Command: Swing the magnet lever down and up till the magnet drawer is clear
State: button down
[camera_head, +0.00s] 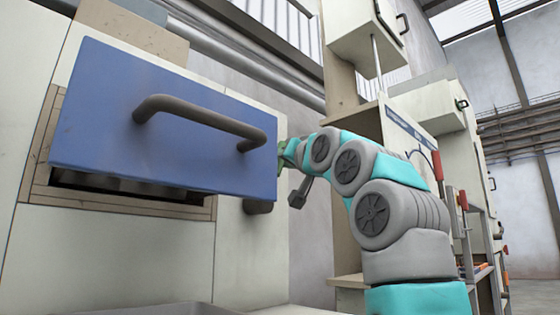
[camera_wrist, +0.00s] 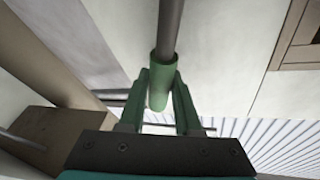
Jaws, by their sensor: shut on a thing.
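The magnet drawer has a blue front (camera_head: 110,110) with a dark bar handle (camera_head: 205,118), at the left of the head view. The front stands out from the machine's framed opening, and a dark gap shows beneath it. The magnet lever, a grey rod (camera_wrist: 171,28) with a green sleeve (camera_wrist: 161,82) at its end, shows in the wrist view. My gripper (camera_wrist: 162,90) is shut on the green sleeve, one finger on each side. In the head view my gripper (camera_head: 286,152) is just right of the drawer front, partly hidden, and the lever cannot be made out clearly.
A dark round stub (camera_head: 258,207) sticks out of the pale machine wall below the drawer's right corner. A pale cabinet (camera_head: 362,35) hangs above my arm. Shelving with red-handled items (camera_head: 463,200) stands to the right. A grey tray edge (camera_head: 165,308) shows at the bottom.

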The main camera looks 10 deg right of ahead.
jog(key=shift+s+a+n+y, duration=0.25)
jog(key=shift+a+n+y, duration=0.2)
jog(key=shift+n, duration=0.25)
jog(key=shift+s+a+r+n+y, duration=0.15)
jog(key=shift+s+a+n+y, duration=0.2)
jog(key=shift+n, duration=0.3)
jog(key=shift+s+a+r+n+y, duration=0.2)
jog(key=shift+a+n, duration=0.15)
jog(key=shift+n, duration=0.3)
jog(key=c, duration=0.6)
grip_release()
jog(key=shift+s, duration=0.15)
jog(key=b+v, duration=0.2)
jog(key=v, duration=0.5)
jog(key=shift+s+f, duration=0.2)
jog(key=shift+s, duration=0.05)
jog(key=shift+d, duration=0.1)
